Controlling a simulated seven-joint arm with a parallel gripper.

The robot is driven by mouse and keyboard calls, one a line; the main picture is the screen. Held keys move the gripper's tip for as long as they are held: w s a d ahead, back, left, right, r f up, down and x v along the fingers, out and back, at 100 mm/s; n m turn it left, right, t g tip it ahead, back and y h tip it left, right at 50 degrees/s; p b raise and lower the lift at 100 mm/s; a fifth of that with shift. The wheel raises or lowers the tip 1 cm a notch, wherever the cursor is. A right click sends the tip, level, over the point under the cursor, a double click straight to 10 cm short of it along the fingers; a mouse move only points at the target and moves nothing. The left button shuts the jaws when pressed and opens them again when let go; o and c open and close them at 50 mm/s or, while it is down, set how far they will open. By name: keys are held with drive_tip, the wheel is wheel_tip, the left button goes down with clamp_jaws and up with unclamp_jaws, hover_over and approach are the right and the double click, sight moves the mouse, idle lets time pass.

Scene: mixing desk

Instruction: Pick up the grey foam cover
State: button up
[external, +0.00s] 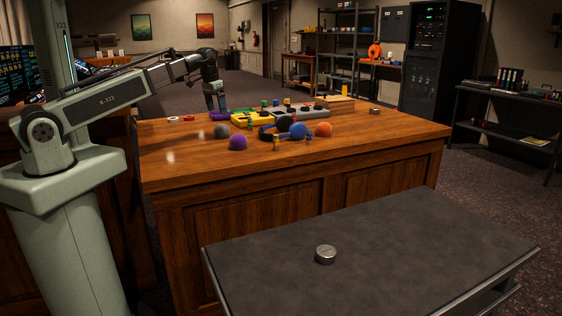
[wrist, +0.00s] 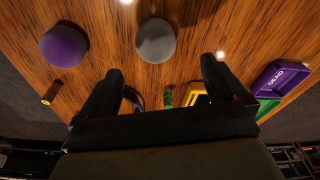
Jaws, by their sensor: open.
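The grey foam cover (external: 222,131) is a rounded ball shape on the wooden desk, near its left part, behind and left of the purple foam ball (external: 238,142). In the wrist view the grey foam cover (wrist: 155,40) lies beyond my fingertips, roughly in line with the gap between them, and nothing covers it. My gripper (wrist: 162,68) is open and empty, with its two dark fingers spread apart. In the external view my gripper (external: 222,107) hangs pointing down over the far left of the desk, behind the grey cover and apart from it.
A purple box marked DEAD (wrist: 280,76) lies right of my fingers. Blue (external: 298,131), orange (external: 323,129) and black (external: 285,122) foam balls stand to the right. Yellow (external: 250,120) and grey (external: 308,114) boxes sit further back. The desk's front left is clear.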

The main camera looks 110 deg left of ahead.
sight(221, 128)
drive_tip(key=shift+w+a+f, duration=0.1)
drive_tip(key=shift+a+f, duration=0.05)
drive_tip(key=shift+f, duration=1)
drive_tip(key=shift+w+a+f, duration=0.1)
drive_tip(key=shift+a+f, duration=0.05)
drive_tip(key=shift+f, duration=0.95)
drive_tip(key=shift+w+d+f, duration=0.1)
drive_tip(key=shift+w+f, duration=0.1)
drive_tip(key=shift+f, duration=0.65)
drive_tip(key=shift+w+f, duration=0.2)
drive_tip(key=shift+f, duration=1.55)
drive_tip(key=shift+a, duration=0.2)
drive_tip(key=c, duration=1)
drive_tip(key=shift+c, duration=0.2)
